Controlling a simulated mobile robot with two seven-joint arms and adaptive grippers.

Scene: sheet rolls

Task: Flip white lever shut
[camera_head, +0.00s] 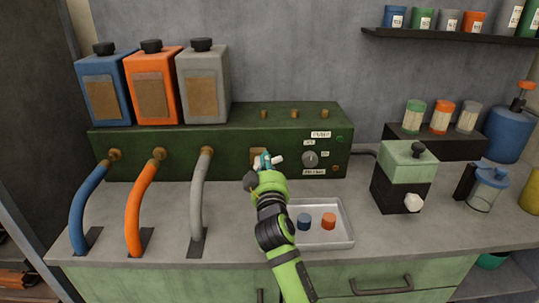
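My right arm reaches up from the bottom middle, with its gripper (263,166) against the front of the long dark green machine (230,165). A small white piece (278,159), which looks like the white lever, sticks out to the right of the gripper's tip. A brass-coloured plate (256,154) shows behind the tip. The fingers are small and partly hidden by the wrist, so I cannot tell whether they are open, shut or touching the lever. The lever's base is hidden. My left gripper is not in view.
A round dial (310,159) is just right of the lever. A metal tray (338,238) with a blue and an orange piece lies right of my forearm. Blue, orange and grey hoses (197,190) curve down at left. A green-and-black box (404,177) stands at right.

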